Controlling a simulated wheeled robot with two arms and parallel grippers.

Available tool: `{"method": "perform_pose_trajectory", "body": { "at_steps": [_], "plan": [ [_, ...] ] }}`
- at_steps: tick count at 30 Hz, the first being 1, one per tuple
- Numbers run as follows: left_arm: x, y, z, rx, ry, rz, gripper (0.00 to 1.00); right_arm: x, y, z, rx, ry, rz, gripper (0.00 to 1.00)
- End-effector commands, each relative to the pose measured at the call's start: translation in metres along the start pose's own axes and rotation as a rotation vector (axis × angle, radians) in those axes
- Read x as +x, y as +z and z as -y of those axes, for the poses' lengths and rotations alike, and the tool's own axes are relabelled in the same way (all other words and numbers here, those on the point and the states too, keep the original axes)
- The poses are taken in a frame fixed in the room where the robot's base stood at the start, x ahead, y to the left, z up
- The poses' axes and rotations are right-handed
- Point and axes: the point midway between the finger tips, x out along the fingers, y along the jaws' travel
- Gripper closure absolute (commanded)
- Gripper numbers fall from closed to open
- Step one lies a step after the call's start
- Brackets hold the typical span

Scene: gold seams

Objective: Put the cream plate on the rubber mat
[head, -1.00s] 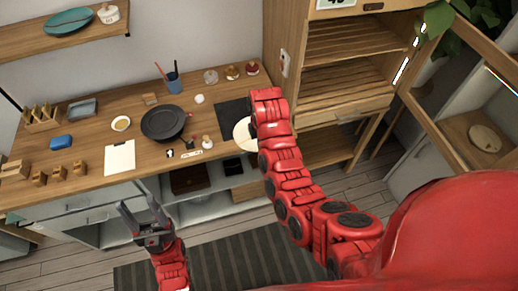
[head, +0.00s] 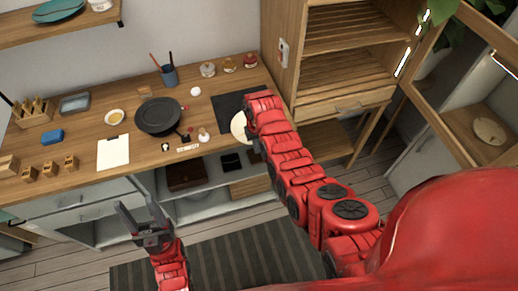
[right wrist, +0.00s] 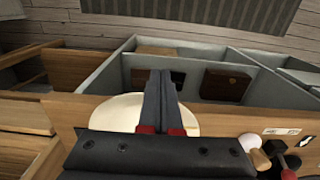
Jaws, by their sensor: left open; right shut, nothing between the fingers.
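The cream plate (head: 238,127) lies at the front of the worktop, partly hidden by my right arm. It overlaps the front part of a dark square mat (head: 228,102), which looks like the rubber mat; I cannot tell how much of the plate rests on it. My right gripper (head: 252,144) is mostly hidden behind its arm in the head view. In the right wrist view its fingers (right wrist: 159,95) are shut and empty, in front of the plate (right wrist: 115,112); contact is unclear. My left gripper (head: 136,207) is open and empty, in front of the counter.
A black pan (head: 158,116) and small shakers stand left of the mat. A white sheet (head: 113,152), a small bowl (head: 114,117) and a blue block (head: 51,137) lie further left. Jars (head: 229,65) stand behind. A tall wooden cabinet (head: 345,60) rises at the right.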

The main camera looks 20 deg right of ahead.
Motion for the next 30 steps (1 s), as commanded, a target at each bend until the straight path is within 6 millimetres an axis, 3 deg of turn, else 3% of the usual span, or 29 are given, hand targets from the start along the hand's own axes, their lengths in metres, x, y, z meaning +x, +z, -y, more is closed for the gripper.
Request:
{"method": "perform_pose_trajectory", "body": {
  "at_steps": [20,23,30],
  "plan": [
    [0.002,0.000,0.000,0.000,0.000,0.000,0.44,0.000,-0.008,-0.001,0.002,0.000,-0.002,1.00],
    [-0.005,0.001,0.000,0.000,0.000,0.000,0.44,0.003,-0.012,-0.001,0.002,0.000,-0.004,1.00],
    [-0.045,0.008,-0.002,0.000,0.000,0.000,0.44,0.007,-0.033,-0.001,0.001,0.000,-0.007,1.00]
  ]
}}
